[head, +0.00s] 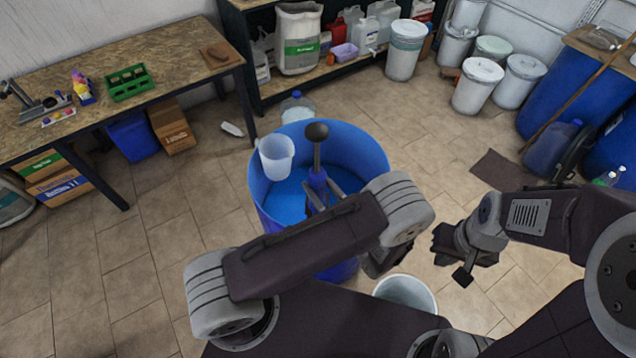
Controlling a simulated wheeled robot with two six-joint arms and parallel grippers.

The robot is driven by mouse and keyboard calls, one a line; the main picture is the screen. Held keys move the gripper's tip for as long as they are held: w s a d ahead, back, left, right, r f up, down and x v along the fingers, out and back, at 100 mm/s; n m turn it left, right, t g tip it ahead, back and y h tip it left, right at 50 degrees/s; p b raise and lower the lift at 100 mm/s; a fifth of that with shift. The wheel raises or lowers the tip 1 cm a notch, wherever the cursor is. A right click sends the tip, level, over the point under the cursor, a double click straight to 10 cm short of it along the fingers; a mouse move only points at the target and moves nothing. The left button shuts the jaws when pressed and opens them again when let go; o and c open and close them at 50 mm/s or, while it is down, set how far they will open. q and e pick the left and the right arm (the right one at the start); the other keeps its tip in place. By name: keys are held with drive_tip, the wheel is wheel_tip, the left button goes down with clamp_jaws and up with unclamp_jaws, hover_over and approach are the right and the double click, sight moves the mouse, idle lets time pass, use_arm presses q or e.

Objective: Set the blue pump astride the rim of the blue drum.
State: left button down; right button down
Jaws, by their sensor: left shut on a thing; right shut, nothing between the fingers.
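The blue drum (362,150) stands open on the floor in the middle of the head view. The blue pump (318,181), with a grey rod and a dark ball knob on top, stands roughly upright over the drum's opening. My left gripper (327,199) is shut on the pump; my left arm hides most of the fingers and the pump's lower part. Whether the pump touches the drum's near rim cannot be told. My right gripper (463,262) is shut and empty, right of the drum and apart from it.
A translucent jug (277,157) hangs at the drum's left rim. A white bucket (407,292) stands in front of the drum at right. A wooden table (60,62) is at left, and shelving with containers is behind. White tubs (478,87) and blue drums stand at right.

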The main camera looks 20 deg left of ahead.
use_arm(q)
wheel_tip(320, 180, down, 16)
drive_tip(key=b, duration=1.3)
drive_tip(key=shift+f, duration=0.2)
drive_tip(key=c, duration=0.7)
unclamp_jaws()
drive_tip(key=shift+c, duration=0.2)
drive_tip(key=shift+s, duration=0.1)
drive_tip(key=shift+f, duration=0.1)
drive_tip(key=b+v, duration=0.2)
drive_tip(key=v, duration=0.7)
